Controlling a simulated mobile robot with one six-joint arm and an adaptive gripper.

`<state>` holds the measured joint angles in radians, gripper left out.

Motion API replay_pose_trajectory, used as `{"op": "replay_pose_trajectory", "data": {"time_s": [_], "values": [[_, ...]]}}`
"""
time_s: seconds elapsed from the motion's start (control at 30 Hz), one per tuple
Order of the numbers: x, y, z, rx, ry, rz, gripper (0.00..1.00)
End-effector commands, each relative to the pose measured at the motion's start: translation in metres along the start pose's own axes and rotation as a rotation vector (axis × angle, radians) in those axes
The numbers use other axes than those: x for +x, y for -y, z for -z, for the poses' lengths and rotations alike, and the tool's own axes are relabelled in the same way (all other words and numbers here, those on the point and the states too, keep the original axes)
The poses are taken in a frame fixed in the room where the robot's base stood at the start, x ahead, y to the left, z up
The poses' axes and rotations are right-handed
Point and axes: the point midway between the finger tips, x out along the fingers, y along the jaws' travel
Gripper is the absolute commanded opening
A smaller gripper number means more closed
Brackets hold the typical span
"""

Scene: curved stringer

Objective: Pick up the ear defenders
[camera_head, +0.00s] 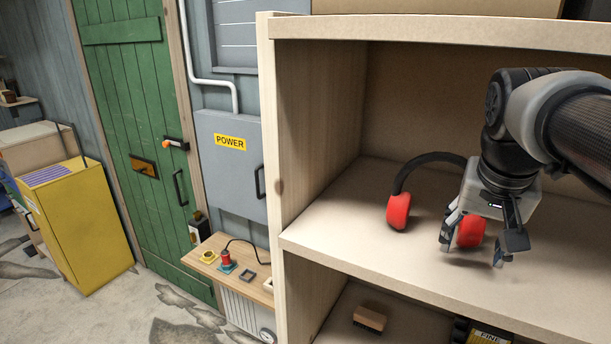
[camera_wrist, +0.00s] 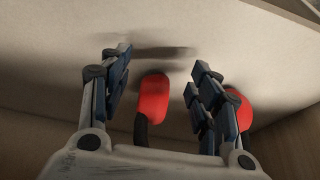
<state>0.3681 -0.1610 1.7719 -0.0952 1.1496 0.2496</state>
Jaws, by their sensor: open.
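The ear defenders (camera_head: 398,211) rest on the upper shelf of the wooden unit, with two red cups and a black headband arching behind. My gripper (camera_head: 473,252) is open and points down at the right-hand red cup, which shows between its fingers and is partly hidden by them. In the wrist view, one red cup (camera_wrist: 153,100) appears between the spread fingers of my gripper (camera_wrist: 162,62), with clear gaps on both sides. The other cup shows behind the right finger, partly covered. I cannot tell how deep the fingers reach around the cup.
The shelf board (camera_head: 350,235) is otherwise bare around the ear defenders. The unit's left side panel (camera_head: 315,120) and upper board (camera_head: 440,32) bound the space. A wood-backed block (camera_head: 370,318) lies on the shelf below. A small bench (camera_head: 262,286) stands at left.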

Motion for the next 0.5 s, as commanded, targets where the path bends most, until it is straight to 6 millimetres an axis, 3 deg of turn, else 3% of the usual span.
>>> {"op": "replay_pose_trajectory", "data": {"time_s": [0.27,0.5], "values": [[0.009,0.000,0.022,0.000,0.001,0.000,0.57],[0.024,0.000,0.058,0.000,0.001,0.001,0.57]]}}
